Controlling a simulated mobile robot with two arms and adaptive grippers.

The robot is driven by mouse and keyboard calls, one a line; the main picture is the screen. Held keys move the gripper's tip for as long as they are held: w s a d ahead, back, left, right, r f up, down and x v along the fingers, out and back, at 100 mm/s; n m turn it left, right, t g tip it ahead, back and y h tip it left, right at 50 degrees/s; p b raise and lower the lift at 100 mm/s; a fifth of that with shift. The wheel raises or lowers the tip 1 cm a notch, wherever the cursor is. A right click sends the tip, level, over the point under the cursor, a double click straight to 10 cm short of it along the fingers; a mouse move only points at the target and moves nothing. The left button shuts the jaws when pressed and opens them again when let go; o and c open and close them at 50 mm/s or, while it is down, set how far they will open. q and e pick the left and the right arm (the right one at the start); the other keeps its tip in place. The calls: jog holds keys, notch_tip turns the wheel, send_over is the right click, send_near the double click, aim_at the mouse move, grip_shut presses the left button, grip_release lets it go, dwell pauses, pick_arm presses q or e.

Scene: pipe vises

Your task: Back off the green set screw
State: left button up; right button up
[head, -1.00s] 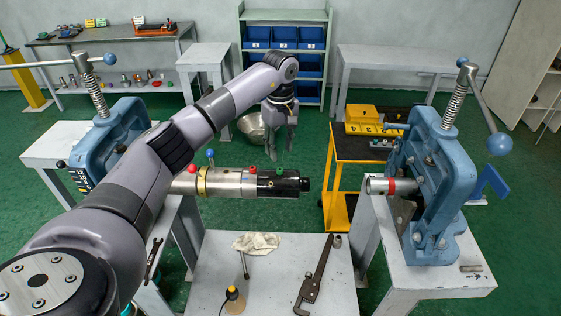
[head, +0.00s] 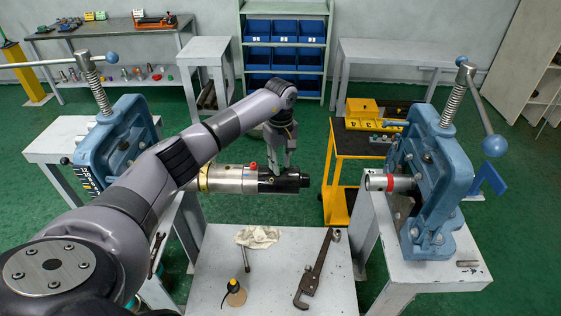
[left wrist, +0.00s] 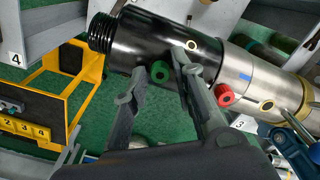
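The green set screw (left wrist: 160,71) sits on the black pipe end (left wrist: 150,42) in the left wrist view. In the head view my left gripper hides it. My left gripper (left wrist: 155,70) is open, with one finger on each side of the green screw and no visible contact with it. In the head view, my left gripper (head: 279,172) points down at the black section (head: 291,182) of the pipe. A red set screw (left wrist: 225,95) stands beside the right finger on the pipe's silver part; it also shows in the head view (head: 253,166). My right gripper is not in view.
The left blue vise (head: 115,145) and right blue vise (head: 436,180) flank the pipe; the right one holds a short red-banded pipe (head: 388,182). A wrench (head: 315,270), cloth (head: 258,237) and oil can (head: 235,293) lie on the front table. A yellow cart (head: 339,205) stands behind.

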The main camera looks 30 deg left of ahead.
pick_arm(q)
grip_shut()
jog(key=shift+n, duration=0.3)
